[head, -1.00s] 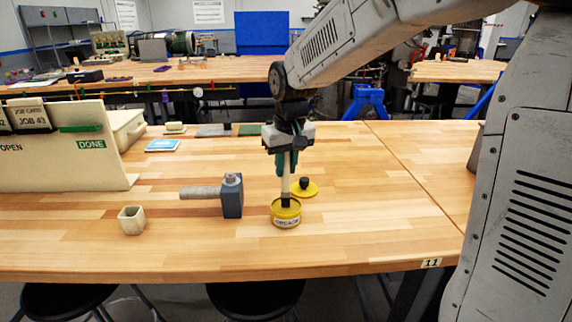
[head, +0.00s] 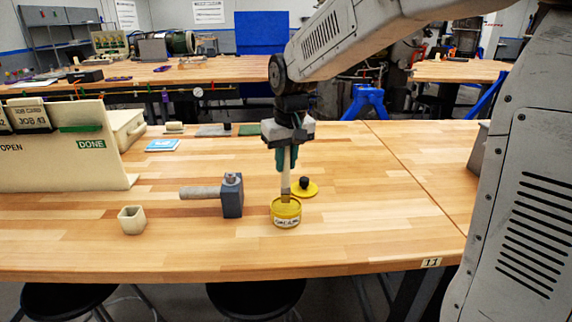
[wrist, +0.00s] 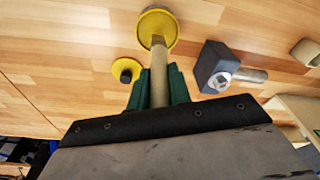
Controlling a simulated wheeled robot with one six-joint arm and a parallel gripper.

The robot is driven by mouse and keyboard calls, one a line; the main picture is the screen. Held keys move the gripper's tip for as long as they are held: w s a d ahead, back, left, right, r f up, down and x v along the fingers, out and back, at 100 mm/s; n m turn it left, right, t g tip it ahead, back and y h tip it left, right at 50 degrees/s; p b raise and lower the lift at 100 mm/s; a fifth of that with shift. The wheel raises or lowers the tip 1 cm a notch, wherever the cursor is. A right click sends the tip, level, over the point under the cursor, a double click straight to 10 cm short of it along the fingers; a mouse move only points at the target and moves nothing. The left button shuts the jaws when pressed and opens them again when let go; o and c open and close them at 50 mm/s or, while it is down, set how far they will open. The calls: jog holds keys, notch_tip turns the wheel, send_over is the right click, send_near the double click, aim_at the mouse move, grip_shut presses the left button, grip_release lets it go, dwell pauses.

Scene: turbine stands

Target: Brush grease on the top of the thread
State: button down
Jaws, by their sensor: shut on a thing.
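My gripper (head: 287,160) is shut on a brush (head: 286,184) with a pale handle, which hangs upright. The brush's lower end is inside the open yellow grease tin (head: 286,215), so its bristles are mostly hidden. In the wrist view the brush handle (wrist: 159,72) runs from between the green fingers to the tin (wrist: 158,24). To the left of the tin, a dark grey block (head: 232,197) holds a grey threaded-looking rod (head: 200,193) that points left. The thread detail is too small to tell. The block also shows in the wrist view (wrist: 212,66).
A yellow lid (head: 304,191) with a dark knob lies just behind the tin. A small cream cup (head: 132,220) stands at the left. A cream board (head: 70,150) with job cards stands at the far left. The table is clear to the right.

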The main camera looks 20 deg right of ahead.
jog(key=shift+r, duration=2.85)
jog(key=shift+s, duration=0.1)
